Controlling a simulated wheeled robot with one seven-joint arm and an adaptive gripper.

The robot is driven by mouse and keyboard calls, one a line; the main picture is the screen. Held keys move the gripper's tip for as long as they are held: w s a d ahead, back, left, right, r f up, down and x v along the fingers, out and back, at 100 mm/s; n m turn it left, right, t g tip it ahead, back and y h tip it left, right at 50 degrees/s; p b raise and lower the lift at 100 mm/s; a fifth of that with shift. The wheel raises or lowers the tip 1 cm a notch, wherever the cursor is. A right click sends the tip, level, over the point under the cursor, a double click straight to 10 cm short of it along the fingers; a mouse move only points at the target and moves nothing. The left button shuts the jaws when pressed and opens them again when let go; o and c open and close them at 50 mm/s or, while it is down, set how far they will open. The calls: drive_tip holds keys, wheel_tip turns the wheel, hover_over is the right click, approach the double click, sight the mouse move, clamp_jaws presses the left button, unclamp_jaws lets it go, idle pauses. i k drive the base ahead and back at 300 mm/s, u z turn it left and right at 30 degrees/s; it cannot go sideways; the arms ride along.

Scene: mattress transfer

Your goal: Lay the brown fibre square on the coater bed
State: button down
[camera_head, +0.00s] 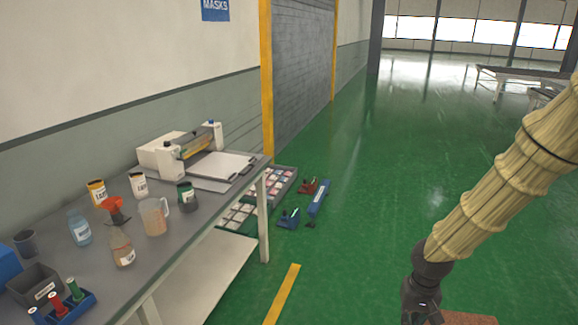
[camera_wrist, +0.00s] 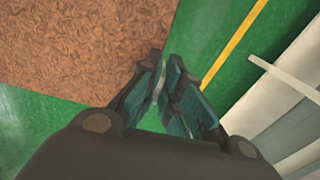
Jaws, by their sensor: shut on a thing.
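The brown fibre square (camera_wrist: 75,45) fills the upper left of the wrist view, flat and mottled. My gripper (camera_wrist: 160,75) is shut on it near its right-hand corner, with the fingertips close together. In the head view the square (camera_head: 468,318) shows only as a strip at the bottom edge, beside my gripper (camera_head: 425,318), over the green floor. The coater (camera_head: 190,150) stands at the far end of the grey bench, and its flat pale bed (camera_head: 215,166) is bare. The square is well apart from the bed, to its right and nearer to me.
The bench (camera_head: 185,245) carries bottles, a measuring jug (camera_head: 154,216), labelled tubs and a blue rack (camera_head: 62,306). Crates (camera_head: 270,183) and tools (camera_head: 318,196) lie on the floor by its far end. Green floor is open right of the bench, with a yellow line (camera_head: 282,295).

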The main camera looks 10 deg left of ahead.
sight(222, 164)
drive_tip(key=z, duration=0.45)
drive_tip(key=i, duration=3)
drive_tip(key=u, duration=2.35)
